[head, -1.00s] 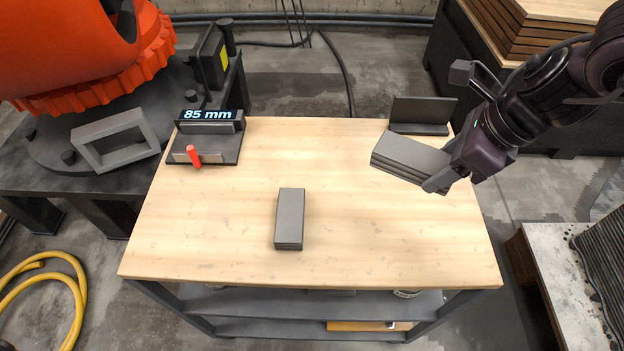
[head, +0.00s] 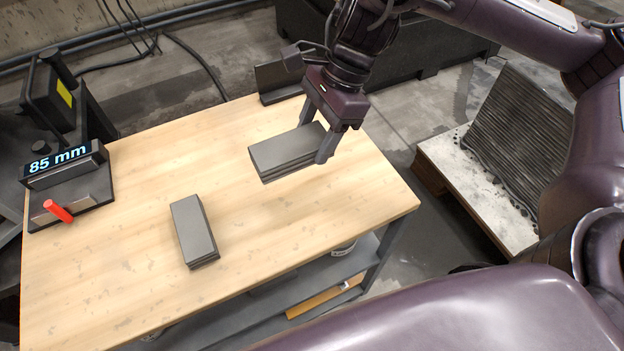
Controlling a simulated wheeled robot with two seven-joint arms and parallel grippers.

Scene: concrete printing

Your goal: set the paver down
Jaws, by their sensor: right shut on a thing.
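A grey layered paver (head: 285,151) is between the fingers of my right gripper (head: 318,136), over the right half of the wooden table (head: 130,270). The gripper points down at the paver's right end, one finger on each side. I cannot tell whether the paver's underside touches the table or is slightly above it. A second grey paver (head: 194,231) lies flat on the table, to the left and nearer me, apart from the held one. My left gripper is not in view.
A dark upright angle plate (head: 279,80) stands at the table's back edge, behind the held paver. A gauge reading 85 mm (head: 66,163) with a red handle (head: 58,211) is at the left. A ribbed grey slab (head: 515,135) stands right of the table.

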